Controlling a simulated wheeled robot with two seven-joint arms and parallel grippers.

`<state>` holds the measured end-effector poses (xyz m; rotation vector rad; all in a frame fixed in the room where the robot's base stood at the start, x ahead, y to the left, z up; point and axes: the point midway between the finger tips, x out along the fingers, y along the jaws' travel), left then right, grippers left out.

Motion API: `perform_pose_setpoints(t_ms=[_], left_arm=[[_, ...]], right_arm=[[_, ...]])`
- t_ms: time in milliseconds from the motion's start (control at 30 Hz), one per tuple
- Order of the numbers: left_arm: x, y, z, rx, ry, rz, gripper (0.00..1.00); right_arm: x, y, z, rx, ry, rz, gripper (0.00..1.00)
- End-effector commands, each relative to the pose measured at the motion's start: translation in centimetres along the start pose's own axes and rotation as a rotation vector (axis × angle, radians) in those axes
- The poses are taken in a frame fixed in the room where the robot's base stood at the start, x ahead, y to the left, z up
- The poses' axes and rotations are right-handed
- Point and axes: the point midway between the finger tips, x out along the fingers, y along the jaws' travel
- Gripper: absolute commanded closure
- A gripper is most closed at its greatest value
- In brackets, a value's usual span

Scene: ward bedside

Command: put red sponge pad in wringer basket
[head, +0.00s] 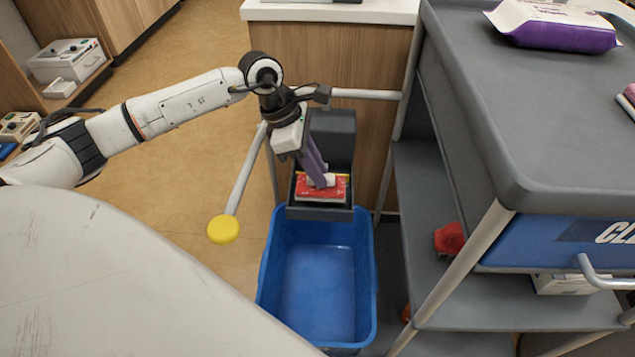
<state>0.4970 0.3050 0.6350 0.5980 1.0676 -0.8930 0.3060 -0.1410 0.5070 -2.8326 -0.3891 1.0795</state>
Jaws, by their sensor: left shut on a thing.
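The red sponge pad (311,190) lies flat, in or just over the dark grey wringer basket (318,213); I cannot tell whether it rests on the bottom. The basket sits at the back end of the blue bucket (315,285). My left gripper (323,182) points down from above and is shut on the pad, with its fingers covering part of it. My right gripper is not in view.
A grey cart (540,140) with shelves stands close on the right, with a purple and white pack (552,28) on top. A pole with a yellow end (223,229) is left of the bucket. Open floor (160,220) lies to the left.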

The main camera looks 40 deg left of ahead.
Motion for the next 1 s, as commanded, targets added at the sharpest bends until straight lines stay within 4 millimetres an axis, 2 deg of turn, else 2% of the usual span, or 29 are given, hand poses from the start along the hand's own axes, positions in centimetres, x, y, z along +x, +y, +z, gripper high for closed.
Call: perform_pose_setpoints(t_ms=[100,200,367,567,600,667,1000], left_arm=[[2.3,-0.1,-0.9,-0.001,0.001,-0.004,1.00],[3.2,-0.1,-1.3,0.000,0.000,-0.002,1.00],[3.1,0.0,-1.3,0.001,0.000,-0.001,1.00],[3.5,-0.1,-1.4,0.001,0.000,-0.001,1.00],[3.4,-0.1,-1.4,0.001,0.000,-0.001,0.77],[3.4,-0.1,-1.4,0.001,0.000,-0.001,0.67],[3.1,-0.1,-1.3,0.001,0.000,-0.001,0.65]], right_arm=[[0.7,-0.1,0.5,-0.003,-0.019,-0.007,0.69],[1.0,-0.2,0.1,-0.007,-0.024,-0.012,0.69],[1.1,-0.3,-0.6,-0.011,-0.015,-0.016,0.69],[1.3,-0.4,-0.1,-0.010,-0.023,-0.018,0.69],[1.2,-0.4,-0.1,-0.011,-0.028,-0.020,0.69],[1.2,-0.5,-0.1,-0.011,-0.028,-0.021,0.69],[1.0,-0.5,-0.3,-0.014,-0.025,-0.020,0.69]])
